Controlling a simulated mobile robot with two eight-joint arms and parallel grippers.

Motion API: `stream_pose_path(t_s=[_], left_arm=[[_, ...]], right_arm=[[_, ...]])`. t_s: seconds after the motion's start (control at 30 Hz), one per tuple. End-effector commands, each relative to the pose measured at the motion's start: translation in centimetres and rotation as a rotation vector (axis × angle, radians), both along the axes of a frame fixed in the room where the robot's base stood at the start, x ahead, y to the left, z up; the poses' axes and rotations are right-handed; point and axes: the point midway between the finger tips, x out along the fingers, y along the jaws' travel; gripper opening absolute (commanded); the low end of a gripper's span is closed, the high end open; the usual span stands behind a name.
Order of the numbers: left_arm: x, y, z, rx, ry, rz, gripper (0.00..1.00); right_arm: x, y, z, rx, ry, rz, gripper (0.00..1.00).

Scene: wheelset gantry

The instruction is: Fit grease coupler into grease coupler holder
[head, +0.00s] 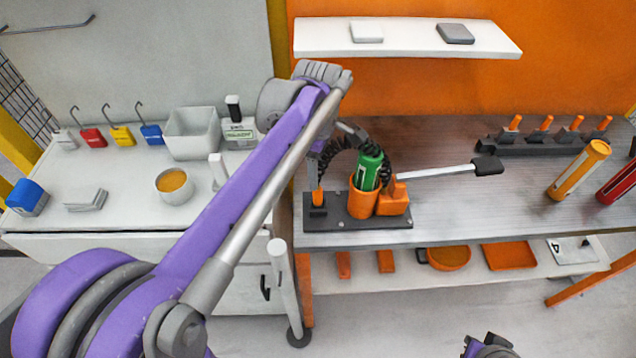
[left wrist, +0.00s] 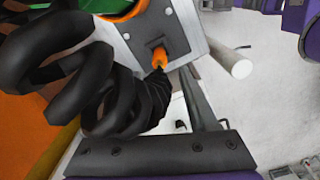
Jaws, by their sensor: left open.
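The orange grease coupler (head: 318,194) stands upright in its small black holder block (head: 318,211), on the left end of a dark plate. A black coiled hose (head: 333,147) arches from its top toward the green cartridge. In the left wrist view the orange coupler (left wrist: 160,57) shows at the square black holder (left wrist: 154,46), with the hose (left wrist: 115,95) beside it. How deep it sits cannot be told. My left gripper (head: 342,135) is open above the coupler and close to the hose, partly hidden by my arm. Part of my right gripper (head: 490,347) shows at the bottom edge.
The green cartridge (head: 369,168) stands in an orange cup (head: 362,203) beside the coupler, with a lever (head: 437,172) reaching right. A dark rack of orange-tipped tools (head: 545,144) and a yellow cylinder (head: 580,170) are at the right.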

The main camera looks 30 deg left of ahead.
Motion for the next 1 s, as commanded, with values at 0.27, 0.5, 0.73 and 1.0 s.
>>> stream_pose_path(t_s=[0.27,0.5,0.73,1.0], left_arm=[[-0.5,-0.3,2.1,0.003,-0.016,-0.055,0.59],[-6.1,-3.4,-1.6,0.079,-0.172,-0.662,0.59],[-12.3,-5.9,-7.4,0.274,-0.313,-1.356,0.59],[-15.1,-6.8,-10.6,0.412,-0.354,-1.686,0.59]], right_arm=[[0.1,0.0,0.2,0.0,-0.001,0.0,0.0],[0.1,0.0,0.2,0.0,-0.001,0.0,0.0],[0.1,0.0,0.2,0.0,-0.001,0.0,0.0],[0.1,0.0,0.2,0.0,-0.001,0.0,0.0]])
